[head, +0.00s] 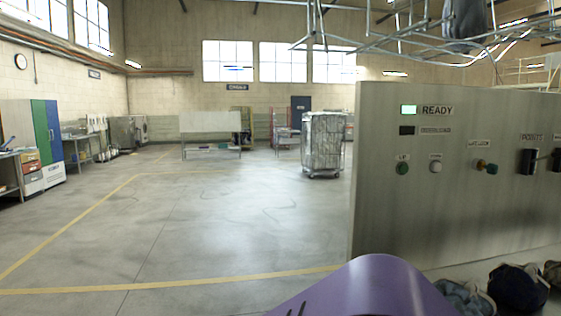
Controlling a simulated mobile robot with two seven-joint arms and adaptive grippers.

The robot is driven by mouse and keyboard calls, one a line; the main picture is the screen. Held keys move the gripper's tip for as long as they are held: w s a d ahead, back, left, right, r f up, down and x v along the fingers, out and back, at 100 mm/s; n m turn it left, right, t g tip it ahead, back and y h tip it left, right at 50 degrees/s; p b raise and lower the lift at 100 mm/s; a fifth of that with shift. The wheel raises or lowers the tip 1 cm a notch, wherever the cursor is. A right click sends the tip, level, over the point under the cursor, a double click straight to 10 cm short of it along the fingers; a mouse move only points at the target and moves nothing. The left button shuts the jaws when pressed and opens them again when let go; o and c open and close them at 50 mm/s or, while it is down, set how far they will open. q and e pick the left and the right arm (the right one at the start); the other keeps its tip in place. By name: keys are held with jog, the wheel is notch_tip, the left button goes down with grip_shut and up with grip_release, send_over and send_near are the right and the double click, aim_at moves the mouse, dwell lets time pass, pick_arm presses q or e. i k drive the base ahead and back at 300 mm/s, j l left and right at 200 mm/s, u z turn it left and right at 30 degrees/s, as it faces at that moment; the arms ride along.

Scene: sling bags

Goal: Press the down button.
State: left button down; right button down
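A grey control panel (400,230) stands at the right. A white round button (435,167) sits on it, under a small label that seems to read DOWN. Left of it is a green round button (402,168) under a label that seems to read UP. Further right is a knob (486,167) on the same row. Neither of my grippers shows in the head view. Nothing covers the buttons.
A READY lamp (408,109) glows above the buttons. Dark switches (528,161) sit at the right. Bags (518,288) lie at the panel's foot. A metal rack (420,35) hangs overhead. A wrapped cart (323,142) stands farther back. The floor at left is clear.

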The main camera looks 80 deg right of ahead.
aim_at(437, 167)
jog(key=z, duration=3.6)
